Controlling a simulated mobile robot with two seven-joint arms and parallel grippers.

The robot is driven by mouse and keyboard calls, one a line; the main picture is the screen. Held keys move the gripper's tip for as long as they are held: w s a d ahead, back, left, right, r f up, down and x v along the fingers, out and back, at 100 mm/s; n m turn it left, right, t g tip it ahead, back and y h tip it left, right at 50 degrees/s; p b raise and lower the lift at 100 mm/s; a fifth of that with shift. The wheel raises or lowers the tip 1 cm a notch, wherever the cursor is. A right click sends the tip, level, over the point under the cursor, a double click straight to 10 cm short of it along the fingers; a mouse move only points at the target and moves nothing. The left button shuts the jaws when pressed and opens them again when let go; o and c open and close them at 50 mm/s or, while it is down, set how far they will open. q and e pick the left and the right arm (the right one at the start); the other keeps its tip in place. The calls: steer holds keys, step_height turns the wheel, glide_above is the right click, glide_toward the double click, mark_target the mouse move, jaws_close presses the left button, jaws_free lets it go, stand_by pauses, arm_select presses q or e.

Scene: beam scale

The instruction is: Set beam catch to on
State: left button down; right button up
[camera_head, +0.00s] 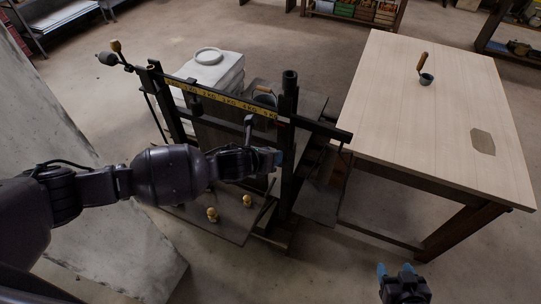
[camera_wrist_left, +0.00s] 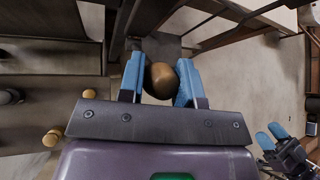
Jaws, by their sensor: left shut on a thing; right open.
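The beam scale has a dark frame and a yellow graduated beam (camera_head: 225,100) in the head view. My left arm reaches across in front of the scale. My left gripper (camera_wrist_left: 160,82) is shut on a round brown knob (camera_wrist_left: 161,79), held between its blue fingertips in the left wrist view. The knob looks like the beam catch's handle. In the head view it is hidden by my left gripper (camera_head: 272,157), and the catch's position cannot be told. My right gripper (camera_head: 396,270) is open and empty, low beside the table; it also shows in the left wrist view.
Open floor lies in front.

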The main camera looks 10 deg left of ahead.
arm_select(q)
steer(key=c, duration=0.8)
jaws_free()
steer(key=shift+r, duration=0.1)
steer(key=v, duration=1)
steer(key=shift+s+a+b, duration=0.2)
steer(key=shift+s+b, duration=0.05)
steer(key=shift+b, duration=0.05)
steer(key=shift+r, duration=0.15)
